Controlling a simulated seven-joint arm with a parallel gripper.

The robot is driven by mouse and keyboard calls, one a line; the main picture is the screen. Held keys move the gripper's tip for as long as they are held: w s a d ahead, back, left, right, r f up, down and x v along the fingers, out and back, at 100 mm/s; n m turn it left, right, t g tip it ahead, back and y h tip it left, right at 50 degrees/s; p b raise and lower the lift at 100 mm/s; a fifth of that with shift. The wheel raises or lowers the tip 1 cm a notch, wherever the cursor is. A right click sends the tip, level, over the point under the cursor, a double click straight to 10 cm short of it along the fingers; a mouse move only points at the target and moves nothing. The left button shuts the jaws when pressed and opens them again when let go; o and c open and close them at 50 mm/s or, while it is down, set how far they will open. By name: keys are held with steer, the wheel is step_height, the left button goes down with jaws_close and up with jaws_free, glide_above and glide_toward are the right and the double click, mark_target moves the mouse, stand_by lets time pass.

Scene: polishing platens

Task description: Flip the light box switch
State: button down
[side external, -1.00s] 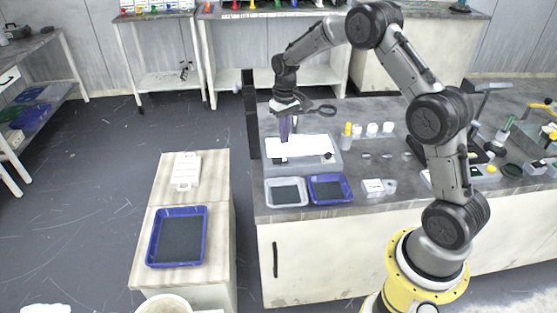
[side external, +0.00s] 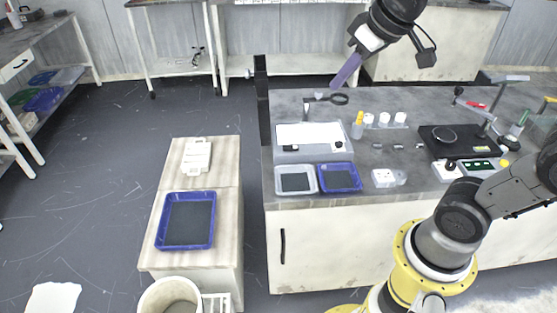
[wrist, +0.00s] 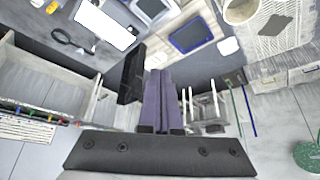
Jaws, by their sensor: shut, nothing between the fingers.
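The light box (side external: 322,131) is a low grey unit with a white top panel, lying on the left part of the bench. A small dark knob (side external: 338,146) and a dark piece (side external: 290,148) sit on its front edge; I cannot tell which is the switch. The panel also shows at the upper left of the wrist view (wrist: 103,25). My gripper (side external: 337,84) is raised in the air, apart from the light box. Its purple fingers are together and empty, pointing down-left in the side view; they also show in the wrist view (wrist: 166,74).
A grey tray (side external: 296,193) and a blue tray (side external: 340,189) lie in front of the light box. Small bottles (side external: 385,119) and a magnifier (side external: 339,99) stand near it. A dark upright post (side external: 262,100) is at the bench's left edge. Another blue tray (side external: 186,249) lies on the low cabinet.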

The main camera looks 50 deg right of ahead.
steer(key=s+a+f, duration=0.1)
steer(key=s+f, duration=0.6)
steer(key=s, duration=0.5)
steer(key=shift+s+a, duration=0.2)
steer(key=shift+a, duration=0.05)
